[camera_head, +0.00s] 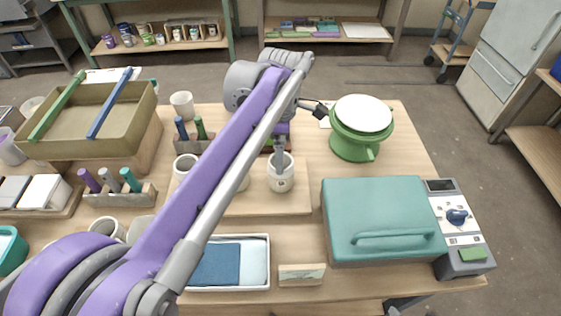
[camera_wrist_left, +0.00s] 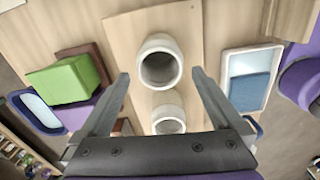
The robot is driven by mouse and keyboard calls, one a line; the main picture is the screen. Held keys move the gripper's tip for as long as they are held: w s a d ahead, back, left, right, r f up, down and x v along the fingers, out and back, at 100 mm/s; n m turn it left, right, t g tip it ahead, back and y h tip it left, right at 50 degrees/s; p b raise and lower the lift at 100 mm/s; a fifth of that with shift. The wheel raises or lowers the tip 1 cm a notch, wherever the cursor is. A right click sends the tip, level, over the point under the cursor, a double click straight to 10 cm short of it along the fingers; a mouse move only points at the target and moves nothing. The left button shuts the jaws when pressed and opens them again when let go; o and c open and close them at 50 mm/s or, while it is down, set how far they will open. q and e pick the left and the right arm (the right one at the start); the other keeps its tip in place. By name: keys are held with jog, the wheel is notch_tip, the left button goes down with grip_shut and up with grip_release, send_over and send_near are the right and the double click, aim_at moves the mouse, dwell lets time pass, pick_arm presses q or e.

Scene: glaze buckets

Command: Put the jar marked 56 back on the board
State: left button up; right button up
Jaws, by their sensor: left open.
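A white jar (camera_head: 281,178) with a small dark mark, too small to read, stands upright on the pale wooden board (camera_head: 295,205). My left gripper (camera_head: 281,148) is open, right above this jar. In the left wrist view the open fingers (camera_wrist_left: 160,73) lie either side of the jar (camera_wrist_left: 160,85), with gaps showing. A second jar (camera_wrist_left: 168,127) is nearer the palm. In the head view another jar (camera_head: 185,165) stands at the board's left, and one behind my arm is mostly hidden. I cannot tell which jar is marked 56. My right gripper is not in view.
A green banding wheel (camera_head: 352,147) with a white top stands right of the board, a teal-lidded device (camera_head: 380,215) in front of it. More white jars (camera_head: 182,104) stand off the board.

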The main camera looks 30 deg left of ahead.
pick_arm(q)
jog(key=shift+r, duration=2.35)
jog(key=s+d+f+m+t+p, duration=0.2)
jog(key=s+m, duration=0.5)
jog(key=m, duration=0.4)
jog(key=s+d+f+m+t+p, duration=0.3)
jog(key=s+f+m+p, duration=0.3)
jog(key=m, duration=0.5)
jog(key=shift+s+d+f, duration=0.65)
jog(key=shift+s+d, duration=0.2)
jog(key=shift+s, duration=0.1)
